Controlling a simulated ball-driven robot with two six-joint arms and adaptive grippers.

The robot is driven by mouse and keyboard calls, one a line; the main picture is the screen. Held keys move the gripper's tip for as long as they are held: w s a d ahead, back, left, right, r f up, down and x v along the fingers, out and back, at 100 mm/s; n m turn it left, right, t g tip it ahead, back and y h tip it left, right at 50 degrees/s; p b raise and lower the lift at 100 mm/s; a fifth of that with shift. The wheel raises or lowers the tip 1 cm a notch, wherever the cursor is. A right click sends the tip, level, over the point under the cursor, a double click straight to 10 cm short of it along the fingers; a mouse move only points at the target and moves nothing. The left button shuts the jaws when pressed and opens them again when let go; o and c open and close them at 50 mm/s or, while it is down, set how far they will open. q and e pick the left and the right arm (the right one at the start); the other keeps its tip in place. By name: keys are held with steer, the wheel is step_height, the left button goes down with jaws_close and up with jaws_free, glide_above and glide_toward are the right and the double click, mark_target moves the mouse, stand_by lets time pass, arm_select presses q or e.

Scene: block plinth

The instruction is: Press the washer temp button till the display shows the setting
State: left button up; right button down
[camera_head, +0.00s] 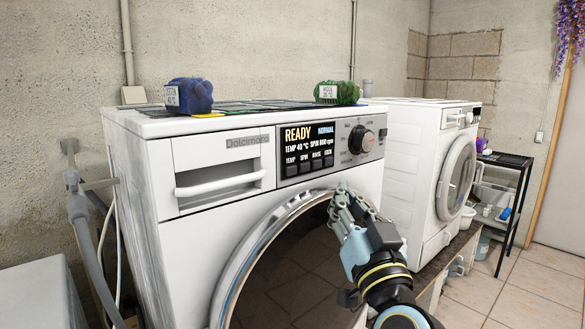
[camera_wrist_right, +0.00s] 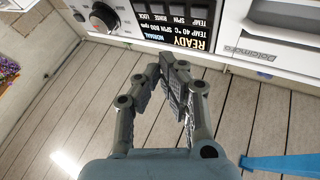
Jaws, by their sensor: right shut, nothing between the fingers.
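The washer (camera_head: 190,235) has a dark display (camera_head: 306,136) reading READY, NORMAL, TEMP 40 °C and SPIN 800 rpm. The temp button (camera_head: 291,169) is the leftmost in the row below the display. The display also shows upside down in the right wrist view (camera_wrist_right: 178,34), with the TEMP label at its upper right. My right gripper (camera_head: 340,197) is shut and empty, in front of the washer's door top, below and right of the buttons and apart from them. Its closed fingers (camera_wrist_right: 173,75) show in the wrist view. My left gripper is in neither view.
A round dial (camera_head: 361,139) sits right of the display, and the detergent drawer handle (camera_head: 215,184) left. A blue bundle (camera_head: 189,95) and a green bundle (camera_head: 338,92), each with a tag, lie on top. A second white machine (camera_head: 415,155) stands at right.

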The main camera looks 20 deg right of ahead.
step_height(320, 180, up, 3)
steer(key=shift+f+p, duration=0.2)
steer(key=shift+p, duration=0.15)
steer(key=shift+w, duration=0.1)
steer(key=b, duration=0.2)
glide_toward(299, 154)
steer(key=w+d+r, duration=0.2)
steer(key=w, duration=0.1)
steer(key=shift+w+a+f, duration=0.25)
steer(key=shift+a, duration=0.1)
stand_by(1.1)
steer(key=shift+w+a, duration=0.15)
steer(key=shift+w, duration=0.25)
